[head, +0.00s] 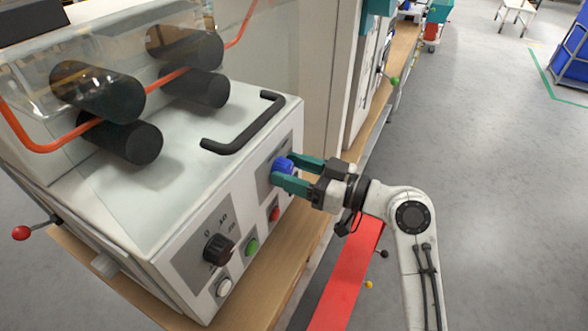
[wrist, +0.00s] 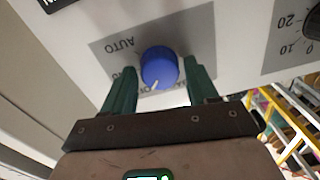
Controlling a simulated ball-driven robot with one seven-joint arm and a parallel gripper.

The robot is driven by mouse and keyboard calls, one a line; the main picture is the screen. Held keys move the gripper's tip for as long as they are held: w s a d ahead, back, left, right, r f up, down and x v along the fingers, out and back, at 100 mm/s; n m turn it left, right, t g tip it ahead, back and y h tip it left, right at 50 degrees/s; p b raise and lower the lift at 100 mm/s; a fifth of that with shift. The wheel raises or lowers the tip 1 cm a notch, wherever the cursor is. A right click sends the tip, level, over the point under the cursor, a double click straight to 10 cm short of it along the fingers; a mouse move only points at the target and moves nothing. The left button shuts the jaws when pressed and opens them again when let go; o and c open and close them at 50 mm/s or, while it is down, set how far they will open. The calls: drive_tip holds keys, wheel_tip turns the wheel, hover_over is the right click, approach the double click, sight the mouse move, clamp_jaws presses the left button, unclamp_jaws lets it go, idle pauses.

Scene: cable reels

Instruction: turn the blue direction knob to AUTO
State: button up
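The blue direction knob (head: 281,164) is on the front panel of the white machine, toward its right end. In the wrist view the knob (wrist: 159,67) sits on a grey label plate. Its white pointer mark (wrist: 155,85) faces the bottom of the picture, and the word AUTO (wrist: 120,45) is to its upper left. The other labels are partly hidden. My gripper (head: 284,169) is at the knob with its two green fingers on either side. In the wrist view the fingers (wrist: 158,78) are open, with a narrow gap showing on each side of the knob.
A red button (head: 274,214), a green button (head: 252,246), a white button (head: 224,287) and a black dial (head: 218,249) are on the same panel. A black handle (head: 245,125) stands on the sloped top above. Grey floor (head: 490,190) is free to the right.

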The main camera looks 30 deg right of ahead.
drive_tip(key=c, duration=0.8)
drive_tip(key=shift+m, duration=0.4)
drive_tip(key=m+p, duration=0.2)
drive_tip(key=m, duration=0.2)
drive_tip(key=m+p, duration=0.2)
drive_tip(key=m, duration=0.2)
drive_tip(key=shift+d+p, duration=0.1)
drive_tip(key=shift+p, duration=0.2)
drive_tip(key=m+p, duration=0.3)
drive_tip(key=m, duration=0.3)
drive_tip(key=shift+p, duration=0.35)
drive_tip(key=shift+f+m+t+p, duration=0.2)
drive_tip(key=shift+m+t+p, duration=0.1)
drive_tip(key=shift+m+p, duration=1.15)
drive_tip(key=shift+f+m, duration=0.1)
drive_tip(key=shift+m, duration=0.45)
